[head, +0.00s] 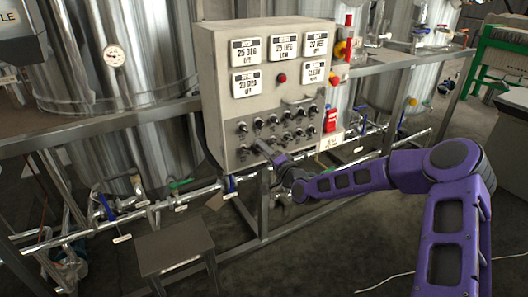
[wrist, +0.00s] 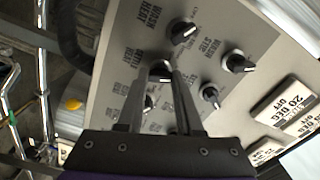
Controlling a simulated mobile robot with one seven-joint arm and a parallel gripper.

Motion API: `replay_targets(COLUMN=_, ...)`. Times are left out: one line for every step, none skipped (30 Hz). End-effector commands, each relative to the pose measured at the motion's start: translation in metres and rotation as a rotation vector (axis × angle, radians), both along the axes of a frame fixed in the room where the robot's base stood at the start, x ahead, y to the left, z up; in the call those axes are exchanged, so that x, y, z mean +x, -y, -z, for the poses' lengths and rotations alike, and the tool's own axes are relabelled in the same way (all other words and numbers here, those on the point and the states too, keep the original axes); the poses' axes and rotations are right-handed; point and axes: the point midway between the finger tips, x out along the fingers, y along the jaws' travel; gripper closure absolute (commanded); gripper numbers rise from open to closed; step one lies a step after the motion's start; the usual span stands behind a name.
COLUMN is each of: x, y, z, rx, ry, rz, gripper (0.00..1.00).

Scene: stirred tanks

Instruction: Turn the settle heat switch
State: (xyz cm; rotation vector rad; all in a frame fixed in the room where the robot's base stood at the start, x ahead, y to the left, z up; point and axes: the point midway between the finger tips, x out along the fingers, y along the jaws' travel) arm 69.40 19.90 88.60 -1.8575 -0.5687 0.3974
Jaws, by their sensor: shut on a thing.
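The grey control panel (head: 216,100) stands in the middle of the head view, with rows of black knobs on its lower half. My gripper (head: 264,148) is at the lower left rows of these knobs. In the wrist view, my gripper (wrist: 160,78) has its two fingers on either side of a black knob, the settle heat switch (wrist: 160,69), and is shut on it. A label that seems to read "SETTLE HEAT" is printed beside this knob. The fingers partly hide the knob, so its pointer direction cannot be told.
The wash heat knob (wrist: 183,31), the wash stir knob (wrist: 237,62) and another knob (wrist: 210,95) sit close around the fingers. White display plates (head: 246,83) are higher on the panel. A metal stool (head: 175,250) stands in front at the left. Pipes with valves run below the panel.

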Motion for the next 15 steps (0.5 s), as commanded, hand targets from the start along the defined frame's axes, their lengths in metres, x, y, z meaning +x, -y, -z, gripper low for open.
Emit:
replay_targets(x=0.0001, y=0.0003, z=0.0001, rx=0.002, ry=-0.002, rz=0.0, gripper=1.0)
replay_targets(x=0.0001, y=0.0003, z=0.0001, rx=0.003, ry=-0.003, rz=0.0, gripper=1.0)
replay_targets(x=0.0, y=0.0002, z=0.0, rx=0.003, ry=-0.003, rz=0.0, gripper=1.0)
replay_targets(x=0.0, y=0.0002, z=0.0, rx=0.003, ry=-0.003, rz=0.0, gripper=1.0)
replay_targets(x=0.0, y=0.0002, z=0.0, rx=0.003, ry=-0.003, rz=0.0, gripper=1.0)
replay_targets(x=0.0, y=0.0002, z=0.0, rx=0.003, ry=-0.003, rz=0.0, gripper=1.0)
replay_targets(x=0.0, y=0.0002, z=0.0, rx=0.003, ry=-0.003, rz=0.0, gripper=1.0)
replay_targets(x=0.0, y=0.0002, z=0.0, rx=0.002, ry=-0.002, rz=0.0, gripper=1.0)
replay_targets(x=0.0, y=0.0002, z=0.0, rx=0.002, ry=-0.002, rz=0.0, gripper=1.0)
replay_targets(x=0.0, y=0.0002, z=0.0, rx=0.002, ry=-0.002, rz=0.0, gripper=1.0)
replay_targets(x=0.0001, y=0.0003, z=0.0001, rx=0.002, ry=-0.002, rz=0.0, gripper=0.63)
replay_targets(x=0.0001, y=0.0003, z=0.0001, rx=0.002, ry=-0.002, rz=0.0, gripper=0.56)
replay_targets(x=0.0001, y=0.0003, z=0.0001, rx=0.002, ry=-0.002, rz=0.0, gripper=0.51)
replay_targets(x=0.0001, y=0.0003, z=0.0001, rx=0.002, ry=-0.002, rz=0.0, gripper=0.45)
replay_targets(x=0.0001, y=0.0003, z=0.0001, rx=0.002, ry=-0.002, rz=0.0, gripper=0.38)
